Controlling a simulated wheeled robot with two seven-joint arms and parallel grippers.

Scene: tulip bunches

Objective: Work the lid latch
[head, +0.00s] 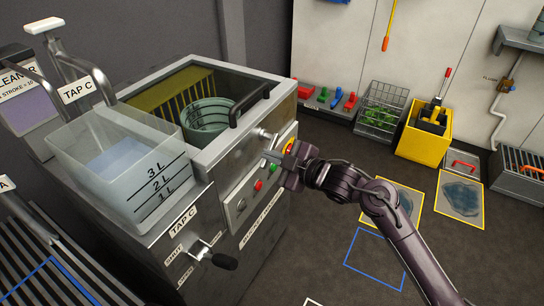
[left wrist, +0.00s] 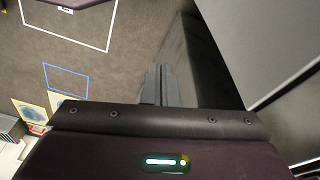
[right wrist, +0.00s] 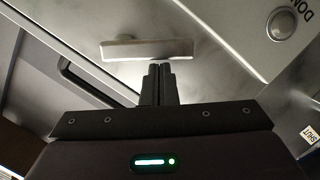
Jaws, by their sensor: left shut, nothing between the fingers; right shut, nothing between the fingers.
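The machine's clear lid (head: 240,84) lies flat over its basin, with a black handle (head: 249,104) near the front edge. A small silver latch (head: 264,134) sits on the front face below the handle. In the right wrist view, a pale metal latch bar (right wrist: 147,50) lies just beyond my fingertips; I cannot tell whether they touch it. My right gripper (head: 274,158) is shut and empty close to the front panel; its fingers also show in the right wrist view (right wrist: 160,68). My left gripper (left wrist: 160,70) is shut and empty, seen only in the left wrist view, above the floor.
Red and green buttons (head: 258,185) and a red emergency button (head: 289,146) are close to my right gripper. A clear water container (head: 118,170) stands left of the lid, above a tap lever (head: 222,261). A green bucket (head: 207,116) is under the lid. A yellow bin (head: 423,144) stands behind.

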